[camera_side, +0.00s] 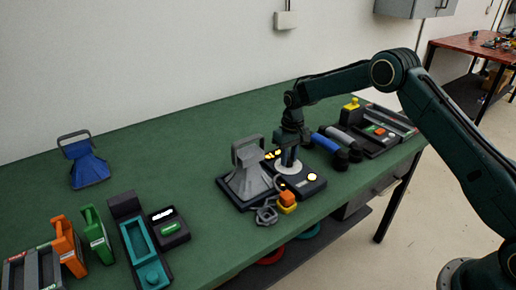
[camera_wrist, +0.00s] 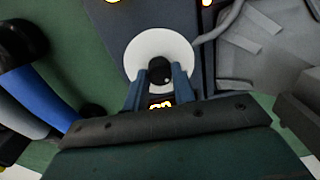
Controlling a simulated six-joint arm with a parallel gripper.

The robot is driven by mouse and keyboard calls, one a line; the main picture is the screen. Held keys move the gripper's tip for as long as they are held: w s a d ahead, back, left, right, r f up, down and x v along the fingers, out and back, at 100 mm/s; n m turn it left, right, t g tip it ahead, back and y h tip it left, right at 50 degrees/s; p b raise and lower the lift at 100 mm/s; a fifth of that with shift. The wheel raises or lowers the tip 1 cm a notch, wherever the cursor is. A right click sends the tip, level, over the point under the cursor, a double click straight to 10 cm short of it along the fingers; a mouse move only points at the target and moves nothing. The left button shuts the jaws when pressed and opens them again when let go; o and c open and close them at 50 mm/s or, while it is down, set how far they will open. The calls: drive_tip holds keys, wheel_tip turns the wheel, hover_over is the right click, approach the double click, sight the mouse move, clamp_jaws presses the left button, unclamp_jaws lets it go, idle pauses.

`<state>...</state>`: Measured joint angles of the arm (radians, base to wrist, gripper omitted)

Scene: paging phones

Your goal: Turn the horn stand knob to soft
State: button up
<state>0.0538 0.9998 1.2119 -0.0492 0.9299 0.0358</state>
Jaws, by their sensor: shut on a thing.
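The horn stand (camera_side: 234,201) is a dark base with a grey horn (camera_side: 249,178) on its left part. On its right part is a pale round dial plate (camera_side: 285,168), with lit yellow marks around it. My gripper (camera_side: 290,157) points down over this plate. In the wrist view the white dial plate (camera_wrist: 187,56) surrounds a black knob (camera_wrist: 159,70), and my gripper (camera_wrist: 160,82) has its two blue fingers shut on that knob. Which lit mark stands for soft cannot be read, and the knob's pointer is hidden.
An orange and yellow block (camera_side: 287,203) and a grey coiled cord (camera_side: 266,214) lie in front of the stand. Blue and grey cylinders (camera_side: 330,145) lie close on the right. A blue horn (camera_side: 86,167) stands far left. Green tabletop is free between it and the stand.

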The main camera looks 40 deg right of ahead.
sight(289, 158)
drive_tip(key=shift+n, duration=0.8)
drive_tip(key=o, duration=1)
drive_tip(key=shift+r, duration=0.1)
wheel_tip(289, 158, up, 14)
drive_tip(key=shift+d, duration=0.2)
